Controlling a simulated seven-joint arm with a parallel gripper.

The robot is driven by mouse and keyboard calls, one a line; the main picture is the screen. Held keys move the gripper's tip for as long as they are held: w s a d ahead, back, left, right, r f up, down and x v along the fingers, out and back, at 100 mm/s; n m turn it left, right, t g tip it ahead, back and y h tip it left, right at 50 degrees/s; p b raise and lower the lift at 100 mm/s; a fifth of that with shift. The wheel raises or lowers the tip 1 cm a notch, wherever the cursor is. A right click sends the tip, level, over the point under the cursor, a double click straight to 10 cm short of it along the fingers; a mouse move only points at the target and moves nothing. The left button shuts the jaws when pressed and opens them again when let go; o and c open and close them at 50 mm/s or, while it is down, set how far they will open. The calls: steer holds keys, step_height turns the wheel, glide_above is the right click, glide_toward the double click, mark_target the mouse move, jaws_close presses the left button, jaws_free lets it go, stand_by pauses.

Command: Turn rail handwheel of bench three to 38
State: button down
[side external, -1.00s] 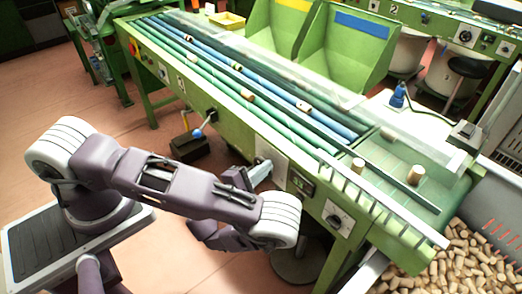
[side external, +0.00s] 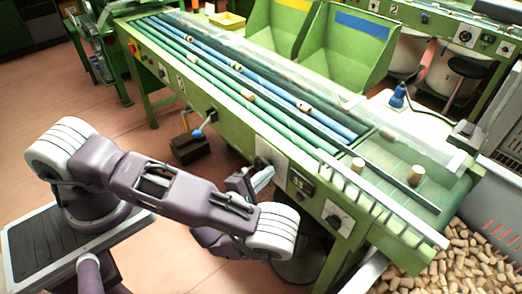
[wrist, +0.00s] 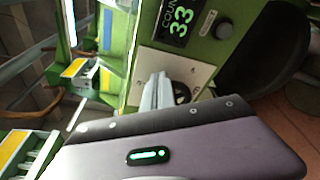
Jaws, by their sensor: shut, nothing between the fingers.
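The near green bench (side external: 225,125) carries a pale square plate (side external: 270,152) on its front, and the plate also shows in the wrist view (wrist: 200,72). A dark round part (wrist: 182,92), seemingly the handwheel, sits on this plate, mostly hidden behind my fingers. My gripper (side external: 268,176) is shut and empty, its fingers pointing at the plate; they also show in the wrist view (wrist: 157,92). I cannot tell whether they touch the wheel.
A second knob plate (side external: 337,219) sits right of the display. A blue-knobbed lever (side external: 198,133) projects from the bench front to the left. Corks lie on the bench rails, and a heap of corks (side external: 460,265) fills the lower right. Open floor lies left of the bench.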

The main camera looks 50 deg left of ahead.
steer(key=shift+d+f, duration=0.25)
steer(key=shift+f, duration=0.4)
steer(key=shift+d+f, duration=0.25)
steer(key=shift+f, duration=0.45)
steer(key=a+v, duration=0.1)
steer(key=v, duration=0.5)
steer(key=shift+d+f, duration=0.3)
steer(key=shift+f, duration=0.05)
steer(key=shift+s, duration=0.15)
